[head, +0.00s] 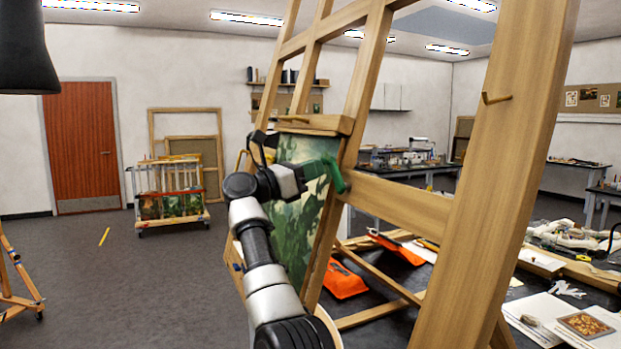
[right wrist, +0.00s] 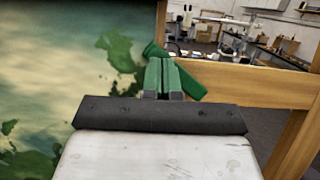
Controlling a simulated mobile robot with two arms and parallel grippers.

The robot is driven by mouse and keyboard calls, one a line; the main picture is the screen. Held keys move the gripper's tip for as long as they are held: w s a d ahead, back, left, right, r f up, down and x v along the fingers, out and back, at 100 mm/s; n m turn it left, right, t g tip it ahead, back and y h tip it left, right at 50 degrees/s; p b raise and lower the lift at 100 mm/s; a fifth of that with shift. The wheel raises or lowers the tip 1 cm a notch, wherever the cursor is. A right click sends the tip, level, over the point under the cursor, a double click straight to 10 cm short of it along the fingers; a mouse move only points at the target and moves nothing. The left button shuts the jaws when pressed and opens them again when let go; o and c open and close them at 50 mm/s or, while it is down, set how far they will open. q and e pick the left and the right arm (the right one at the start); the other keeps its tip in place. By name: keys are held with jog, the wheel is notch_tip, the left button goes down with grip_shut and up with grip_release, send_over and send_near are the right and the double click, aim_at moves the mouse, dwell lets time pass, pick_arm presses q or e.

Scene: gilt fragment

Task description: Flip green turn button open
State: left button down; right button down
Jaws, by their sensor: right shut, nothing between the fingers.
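The green turn button (head: 336,178) sits at the right edge of the green landscape painting (head: 296,215), by the wooden easel frame. In the right wrist view the button (right wrist: 192,86) slants from upper left to lower right, its middle hidden behind my fingers. My right gripper (head: 314,170) is at the button, its fingers together and empty. In the right wrist view its green fingertips (right wrist: 163,72) overlap the button; I cannot tell whether they touch it. My left gripper is not in view.
The easel's thick wooden post (head: 500,180) and crossbar (head: 405,203) stand right of the button. A dark worktable with papers and an orange case (head: 343,281) lies behind. A painting cart (head: 171,207) stands far left; the floor there is mostly clear.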

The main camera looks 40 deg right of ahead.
jog(key=shift+s+r+m+g+y, duration=0.25)
jog(key=shift+s+r+m+g, duration=0.15)
jog(key=shift+m, duration=0.45)
jog(key=shift+s+r+m+g+y, duration=0.3)
jog(key=shift+m+g, duration=0.25)
jog(key=shift+m, duration=0.35)
jog(key=shift+s+r+m+g+y, duration=0.2)
jog(key=shift+r+m+g, duration=0.25)
jog(key=shift+m, duration=0.4)
jog(key=shift+s+r, duration=0.1)
jog(key=shift+s, duration=0.15)
jog(key=b+v, duration=0.1)
jog(key=v, duration=0.9)
jog(key=shift+w+a, duration=0.25)
jog(key=shift+a, duration=0.05)
